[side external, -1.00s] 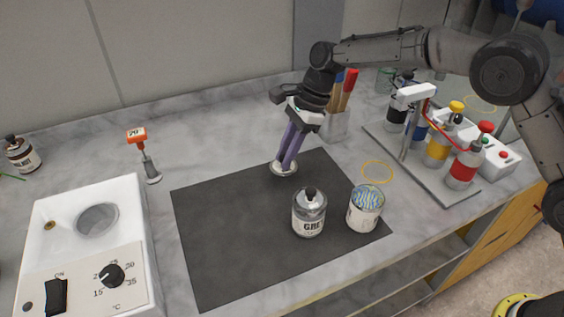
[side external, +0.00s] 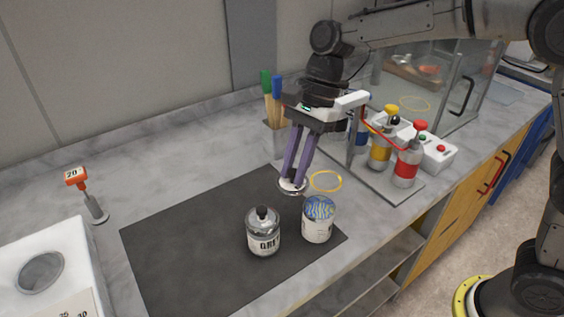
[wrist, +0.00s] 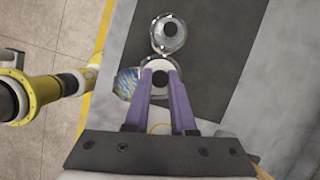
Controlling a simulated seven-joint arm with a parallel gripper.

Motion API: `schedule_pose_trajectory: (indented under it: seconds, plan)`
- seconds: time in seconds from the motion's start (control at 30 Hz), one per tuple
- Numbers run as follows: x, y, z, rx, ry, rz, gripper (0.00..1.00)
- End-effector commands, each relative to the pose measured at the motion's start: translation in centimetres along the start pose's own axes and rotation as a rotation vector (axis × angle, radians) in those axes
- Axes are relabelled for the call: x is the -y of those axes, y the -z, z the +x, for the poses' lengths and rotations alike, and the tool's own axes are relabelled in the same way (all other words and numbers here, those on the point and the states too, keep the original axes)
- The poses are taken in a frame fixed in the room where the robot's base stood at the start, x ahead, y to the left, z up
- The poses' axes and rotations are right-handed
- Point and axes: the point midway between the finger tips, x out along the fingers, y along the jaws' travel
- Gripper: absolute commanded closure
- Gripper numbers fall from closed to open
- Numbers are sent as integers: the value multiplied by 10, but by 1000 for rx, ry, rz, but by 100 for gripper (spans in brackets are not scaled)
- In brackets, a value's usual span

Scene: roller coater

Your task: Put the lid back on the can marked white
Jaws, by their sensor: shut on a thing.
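My gripper (side external: 291,184) is shut on a round metal lid (side external: 284,190), gripping its knob between the purple fingers. In the wrist view the lid (wrist: 150,63) lies below the fingertips, its dark knob between them. A pale can (side external: 318,228) stands upright on the dark mat, with a blue and yellow swirled surface at its top and no lid on it. Its marking is not readable. In the wrist view this can (wrist: 126,84) is just left of the lid. In the side view the lid is behind and left of it, apart from its rim.
A lidded can marked GRE (side external: 263,240) stands left of the pale can on the mat (side external: 180,235). A yellow ring (side external: 326,181) lies behind the pale can. The mat's left side is clear.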

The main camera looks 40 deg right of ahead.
Motion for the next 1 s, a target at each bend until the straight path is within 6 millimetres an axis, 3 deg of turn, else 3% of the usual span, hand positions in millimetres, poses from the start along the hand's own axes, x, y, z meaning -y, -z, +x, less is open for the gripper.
schedule_pose_trajectory:
  seconds: [0.2, 0.4, 0.57, 1.0]
  plan:
    - [-27, 4, -12, 2, -133, -321, 100]
    - [-43, 10, -23, 16, -214, -497, 100]
    - [-45, 15, -26, 15, -225, -514, 100]
    - [-46, 28, 8, 16, -226, -510, 100]
